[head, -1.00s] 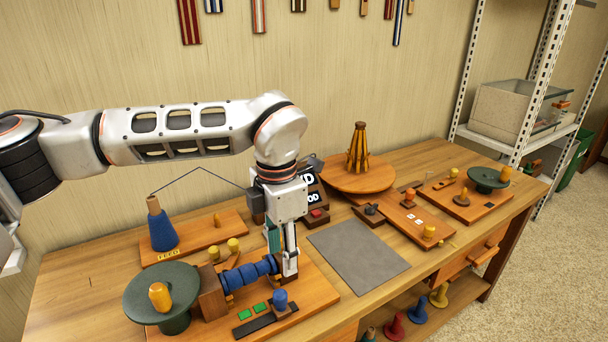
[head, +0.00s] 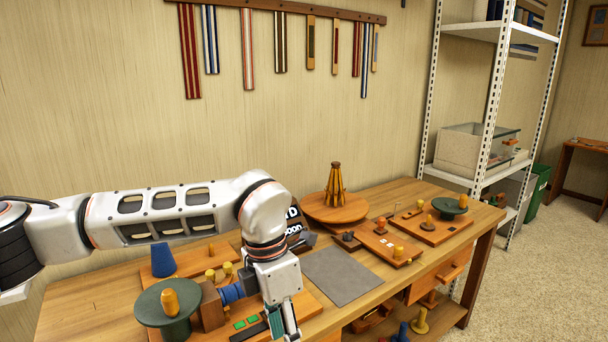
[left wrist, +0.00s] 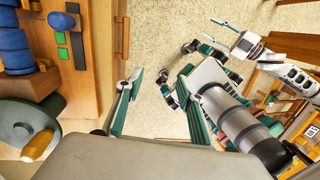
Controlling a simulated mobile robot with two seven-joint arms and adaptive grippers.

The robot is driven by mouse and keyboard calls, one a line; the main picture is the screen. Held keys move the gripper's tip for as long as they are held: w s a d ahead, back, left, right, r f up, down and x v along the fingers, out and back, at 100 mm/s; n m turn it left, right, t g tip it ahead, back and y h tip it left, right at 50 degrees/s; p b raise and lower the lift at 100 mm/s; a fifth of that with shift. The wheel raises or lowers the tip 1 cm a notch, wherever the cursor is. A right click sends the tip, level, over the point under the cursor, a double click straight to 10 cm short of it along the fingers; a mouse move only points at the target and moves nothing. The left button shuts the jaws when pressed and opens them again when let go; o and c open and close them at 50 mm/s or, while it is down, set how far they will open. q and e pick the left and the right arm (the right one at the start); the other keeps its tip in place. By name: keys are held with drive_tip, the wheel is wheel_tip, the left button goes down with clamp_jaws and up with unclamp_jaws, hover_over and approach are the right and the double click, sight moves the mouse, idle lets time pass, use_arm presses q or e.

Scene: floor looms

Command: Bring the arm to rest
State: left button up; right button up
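My left arm reaches in from the left in the head view, its forearm level above the bench. My left gripper (head: 285,325) points down over the bench's front part, right of a blue wound roller (head: 232,293). Its fingertips are cut off by the frame's lower edge. In the left wrist view my left gripper (left wrist: 152,86) has its fingers apart with nothing between them, over the floor beyond the bench edge. My right gripper (left wrist: 214,38) shows at the top of that view, fingers apart and empty. The right arm is not in the head view.
The wooden bench (head: 395,199) holds a green round stand (head: 168,325), a blue cone (head: 163,260), a grey mat (head: 343,275) and a turntable (head: 335,213). A drawer (head: 440,275) in the bench front stands right of the mat. A metal shelf (head: 432,100) stands at right.

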use_arm(q)
drive_tip(key=s+d+f+g+h, duration=0.1)
drive_tip(key=s+d+g+h, duration=0.5)
drive_tip(key=s+d, duration=0.7)
drive_tip(key=s+d+r+n+h, duration=0.1)
drive_tip(key=d+r+n+h, duration=0.3)
drive_tip(key=d+r+h, duration=0.5)
drive_tip(key=w+a+r+n+t+h+p, duration=0.1)
drive_tip(key=w+a+r+n+t+h, duration=0.1)
drive_tip(key=w+a+n+t+h, duration=0.55)
drive_tip(key=w+a+f+n+t+y, duration=0.4)
drive_tip(key=a+f+n+t+y, duration=0.25)
drive_tip(key=n, duration=0.45)
drive_tip(key=w+a+f+n+t+y, duration=0.45)
drive_tip(key=f+n+t, duration=0.4)
drive_tip(key=n, duration=0.25)
drive_tip(key=s+a+f+n+y, duration=0.4)
drive_tip(key=a+f+n+y, duration=0.2)
drive_tip(key=a+f, duration=0.55)
drive_tip(key=s+a+f+n+g+y, duration=0.2)
drive_tip(key=s+a+f, duration=0.2)
drive_tip(key=s+f, duration=0.2)
drive_tip(key=s+a+f+n+g+y, duration=0.2)
drive_tip(key=s+a+f+g, duration=0.1)
drive_tip(key=s+f, duration=0.4)
wheel_tip(320, 180, down, 4)
drive_tip(key=shift+s+a+r+p, duration=0.1)
drive_tip(key=shift+s+a+p, duration=0.1)
drive_tip(key=shift+a+p, duration=0.45)
